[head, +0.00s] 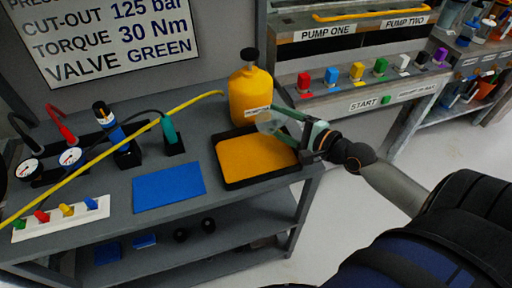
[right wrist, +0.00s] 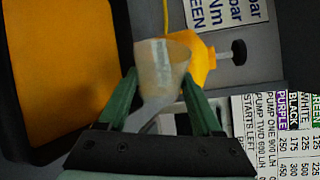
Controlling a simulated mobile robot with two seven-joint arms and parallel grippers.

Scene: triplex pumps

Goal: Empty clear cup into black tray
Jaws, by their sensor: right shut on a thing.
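The black tray (head: 219,167) lies on the grey bench, with a flat orange-yellow surface inside its dark rim. It also fills the left of the right wrist view (right wrist: 122,30). My right gripper (head: 285,122) is shut on the clear cup (head: 268,122) and holds it near the tray's back right part. In the right wrist view the cup (right wrist: 162,66) sits between the green fingers, see-through with a tan tint. I cannot tell how far it is tilted or whether anything is in it. My left gripper is out of view.
A yellow bottle (head: 250,95) with a black cap stands just behind the tray. A blue mat (head: 168,187) lies left of it. The pump panel (head: 345,97) stands behind right.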

